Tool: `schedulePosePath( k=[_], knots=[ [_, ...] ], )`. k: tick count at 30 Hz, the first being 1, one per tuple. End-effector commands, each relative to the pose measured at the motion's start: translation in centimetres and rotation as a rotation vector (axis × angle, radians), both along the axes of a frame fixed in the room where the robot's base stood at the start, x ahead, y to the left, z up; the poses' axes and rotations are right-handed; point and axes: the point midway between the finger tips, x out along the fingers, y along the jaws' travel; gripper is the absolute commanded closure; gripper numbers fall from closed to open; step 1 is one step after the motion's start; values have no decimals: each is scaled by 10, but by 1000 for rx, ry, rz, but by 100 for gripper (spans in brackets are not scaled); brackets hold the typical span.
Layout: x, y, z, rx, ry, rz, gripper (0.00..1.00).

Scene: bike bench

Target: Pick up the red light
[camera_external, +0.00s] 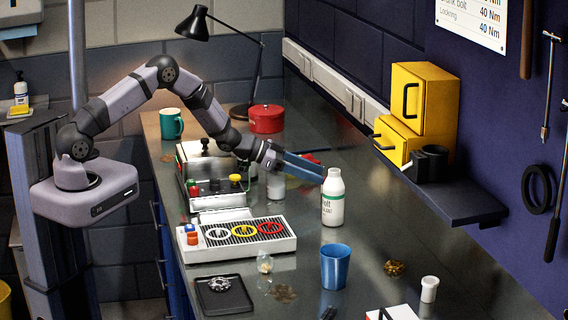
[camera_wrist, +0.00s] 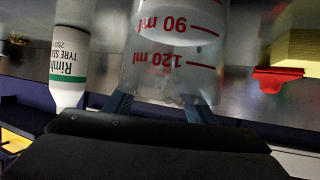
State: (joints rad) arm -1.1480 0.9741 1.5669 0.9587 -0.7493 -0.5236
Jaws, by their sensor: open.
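Several red things show, and I cannot tell for certain which is the red light. A small red piece lies beyond my gripper (camera_external: 312,157); a red clip-like piece (camera_wrist: 277,80) shows at the right of the wrist view. A red disc (camera_external: 270,228) is on the white panel (camera_external: 275,246), and a small red knob (camera_external: 193,191) is on the metal box. My gripper (camera_external: 318,174) is open above the bench, beside the white bottle. In the wrist view its fingers (camera_wrist: 160,107) are apart, with a clear measuring beaker (camera_wrist: 172,50) seen between them; contact cannot be told.
The white bottle (camera_external: 333,203) stands close to my fingertips and at left in the wrist view (camera_wrist: 68,65). A metal box (camera_external: 220,200), red pot (camera_external: 266,119), blue cup (camera_external: 335,268) and black tray (camera_external: 222,308) stand around.

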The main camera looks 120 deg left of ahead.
Motion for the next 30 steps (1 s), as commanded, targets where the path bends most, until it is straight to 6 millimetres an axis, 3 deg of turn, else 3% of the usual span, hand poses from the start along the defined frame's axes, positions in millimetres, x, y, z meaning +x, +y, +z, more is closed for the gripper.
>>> schedulePosePath(
  k=[6,16,17,21,23,30],
  knots=[
    [15,8,-6,-1,-1,-1,50],
    [17,10,-8,0,0,1,50],
    [17,10,-8,0,0,1,52],
    [17,10,-8,0,0,1,86],
    [17,10,-8,0,0,1,96],
    [17,10,-7,0,-2,1,97]
  ],
)
